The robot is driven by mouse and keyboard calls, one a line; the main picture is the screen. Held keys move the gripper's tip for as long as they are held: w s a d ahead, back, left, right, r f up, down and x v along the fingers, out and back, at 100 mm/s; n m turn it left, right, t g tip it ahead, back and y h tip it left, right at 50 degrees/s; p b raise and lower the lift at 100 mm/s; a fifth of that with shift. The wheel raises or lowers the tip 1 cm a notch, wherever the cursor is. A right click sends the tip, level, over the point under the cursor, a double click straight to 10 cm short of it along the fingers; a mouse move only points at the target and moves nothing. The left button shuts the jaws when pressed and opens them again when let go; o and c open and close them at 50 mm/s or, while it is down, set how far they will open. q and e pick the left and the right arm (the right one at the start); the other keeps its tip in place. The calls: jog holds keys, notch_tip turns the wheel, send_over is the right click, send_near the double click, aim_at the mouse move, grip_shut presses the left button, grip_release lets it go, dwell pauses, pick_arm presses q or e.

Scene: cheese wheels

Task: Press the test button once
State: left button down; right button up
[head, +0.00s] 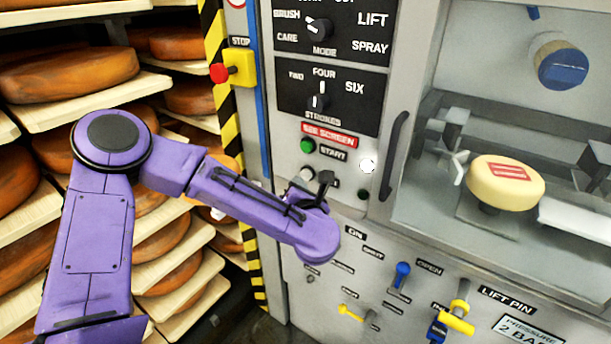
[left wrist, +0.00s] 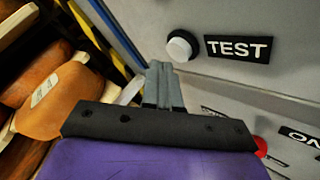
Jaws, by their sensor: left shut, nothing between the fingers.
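The test button (left wrist: 181,47) is a round white cap in a black collar, left of the black TEST label (left wrist: 238,48) in the left wrist view. In the head view the test button (head: 306,173) shows as a pale knob below the green start button (head: 307,146). My left gripper (left wrist: 161,68) is shut and empty, its fingertips just below and left of the button in the wrist view. In the head view the left gripper (head: 325,180) is beside the button and mostly covers its label. I cannot tell whether it touches. My right gripper is not in view.
The panel also bears a mode knob (head: 319,27), a strokes knob (head: 317,101), a lit white lamp (head: 367,166) and a dark handle (head: 394,155). A red stop button (head: 219,73) is on the left post. Shelves of cheese wheels (head: 68,75) stand at left.

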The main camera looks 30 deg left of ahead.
pick_arm(q)
jog(key=s, duration=0.5)
jog(key=shift+a, duration=0.2)
dwell(0.3)
dwell(0.7)
